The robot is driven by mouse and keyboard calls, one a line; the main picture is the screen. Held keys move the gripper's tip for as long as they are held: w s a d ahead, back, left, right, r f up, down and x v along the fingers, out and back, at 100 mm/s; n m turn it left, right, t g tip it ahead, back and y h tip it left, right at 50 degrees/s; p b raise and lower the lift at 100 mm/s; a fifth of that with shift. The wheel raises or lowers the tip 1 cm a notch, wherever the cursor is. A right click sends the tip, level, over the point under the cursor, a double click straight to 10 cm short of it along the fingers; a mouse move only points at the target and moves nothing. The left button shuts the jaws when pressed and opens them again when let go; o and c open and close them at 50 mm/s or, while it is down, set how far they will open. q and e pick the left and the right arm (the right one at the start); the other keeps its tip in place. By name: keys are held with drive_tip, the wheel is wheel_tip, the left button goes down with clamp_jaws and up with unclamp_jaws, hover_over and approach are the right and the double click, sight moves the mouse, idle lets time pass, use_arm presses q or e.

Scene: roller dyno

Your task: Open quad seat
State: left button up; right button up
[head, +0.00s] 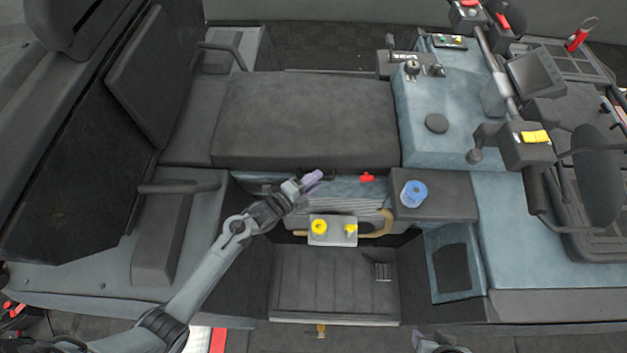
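The quad seat (305,115) is a dark grey padded slab in the upper middle of the head view. It lies flat, with its front edge above a recess. My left gripper (314,180) has light purple fingertips and is at the seat's front edge, left of a small red latch (367,177). Whether its fingers are apart or touch the seat is too small to tell. Part of my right arm shows at the bottom edge, right of centre; its fingers are not clearly seen.
Below the seat are a grey box with yellow caps (333,230) and a tan hose (378,224). A blue cap (413,193) stands to the right on a dark ledge. The blue console (450,110) and handlebars flank the seat's right. A grab handle (178,188) is at left.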

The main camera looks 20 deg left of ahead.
use_arm(q)
clamp_jaws()
drive_tip(key=shift+r, duration=0.15)
